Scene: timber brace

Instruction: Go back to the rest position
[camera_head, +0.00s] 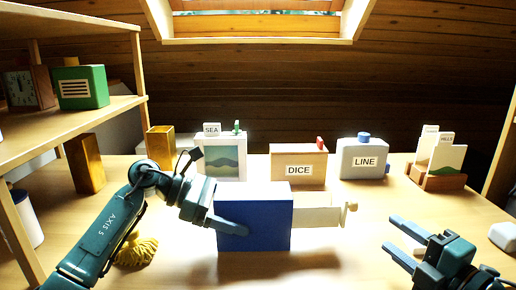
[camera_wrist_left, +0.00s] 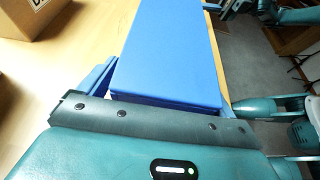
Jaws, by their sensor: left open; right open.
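A blue box (camera_head: 267,228) stands on the table in the middle of the head view. A pale drawer-like piece (camera_head: 315,217) with a wooden knob (camera_head: 350,207) sticks out of its right side. My left gripper (camera_head: 236,222) is open at the box's left end, one finger in front of it and the other mostly hidden. In the left wrist view the blue box (camera_wrist_left: 170,50) lies between the spread fingers; whether they touch it I cannot tell. My right gripper (camera_head: 396,238) is open and empty over the table at the lower right, apart from the box.
Behind stand a SEA picture block (camera_head: 221,158), a DICE box (camera_head: 298,165), a LINE box (camera_head: 362,160) and a wooden card holder (camera_head: 437,178). A shelf (camera_head: 70,122) rises at left. The front middle table is clear.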

